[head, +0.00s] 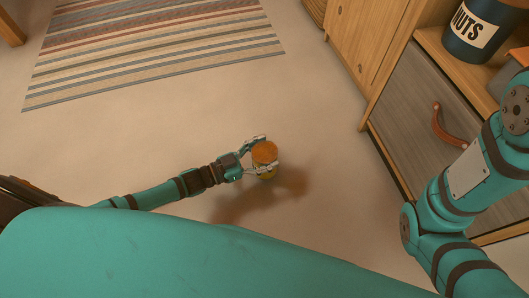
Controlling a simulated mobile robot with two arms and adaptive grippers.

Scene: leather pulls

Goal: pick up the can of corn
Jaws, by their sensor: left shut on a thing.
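The can of corn (265,154) is a small can with an orange top and a yellowish side, in the middle of the head view. My left gripper (261,156) is shut on it, with one finger on the far side and one on the near side. A shadow lies on the floor below and to the right of the can, and the can looks held above the floor. My right arm comes in at the right edge, but its gripper is out of view.
A wooden cabinet (360,38) stands at the upper right. A grey drawer front with a brown leather pull (449,127) is beside my right arm. A dark NUTS container (478,30) sits on a shelf. A striped rug (150,45) lies upper left. The floor (330,125) around the can is clear.

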